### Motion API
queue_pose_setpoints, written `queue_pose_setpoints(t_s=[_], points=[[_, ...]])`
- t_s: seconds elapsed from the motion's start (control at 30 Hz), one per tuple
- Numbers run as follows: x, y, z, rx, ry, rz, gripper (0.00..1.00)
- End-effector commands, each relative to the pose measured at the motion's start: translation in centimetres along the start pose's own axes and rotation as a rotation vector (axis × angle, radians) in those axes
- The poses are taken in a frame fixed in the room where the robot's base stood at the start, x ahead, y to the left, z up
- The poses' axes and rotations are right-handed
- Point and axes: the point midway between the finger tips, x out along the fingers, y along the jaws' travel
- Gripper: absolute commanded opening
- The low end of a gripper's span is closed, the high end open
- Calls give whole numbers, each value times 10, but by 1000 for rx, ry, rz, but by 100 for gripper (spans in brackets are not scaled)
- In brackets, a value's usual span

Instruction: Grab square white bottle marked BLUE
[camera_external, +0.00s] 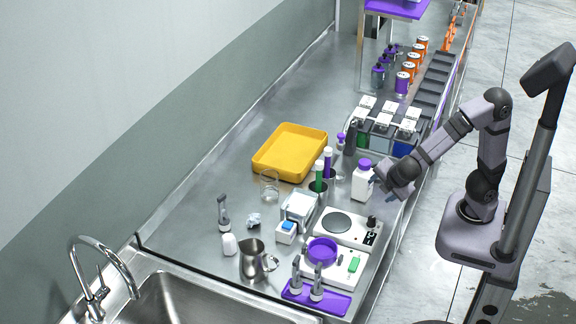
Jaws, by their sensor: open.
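A square-looking white bottle (362,185) with a purple cap stands upright on the steel counter, right of centre. Any marking on it is too small to read. My gripper (383,194) is open, low over the counter just to the right of this bottle. The fingers are small and partly dark against the arm, so I cannot tell whether they touch the bottle. A smaller white bottle (229,244) stands at the left, near the sink.
A hot plate (344,227) lies in front of the white bottle. Green and purple cylinders (320,176) stand to its left, and dye tanks (381,138) behind it. A yellow tray (290,152) is further left. The counter left of the tray is clear.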

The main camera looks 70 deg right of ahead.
Motion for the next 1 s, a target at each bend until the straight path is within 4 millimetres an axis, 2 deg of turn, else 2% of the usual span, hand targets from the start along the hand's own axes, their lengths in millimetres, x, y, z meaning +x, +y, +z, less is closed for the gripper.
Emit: queue_pose_setpoints(t_s=[0.03, 0.2, 0.4, 0.7, 1.0], points=[[-4, 3, -11, -50, 9, 51, 53], [1, 24, 1, -212, -169, 129, 53], [-1, 54, 0, -431, -391, 266, 53], [12, 70, 10, -692, -702, 298, 53], [19, 76, 8, -846, -871, 329, 53]])
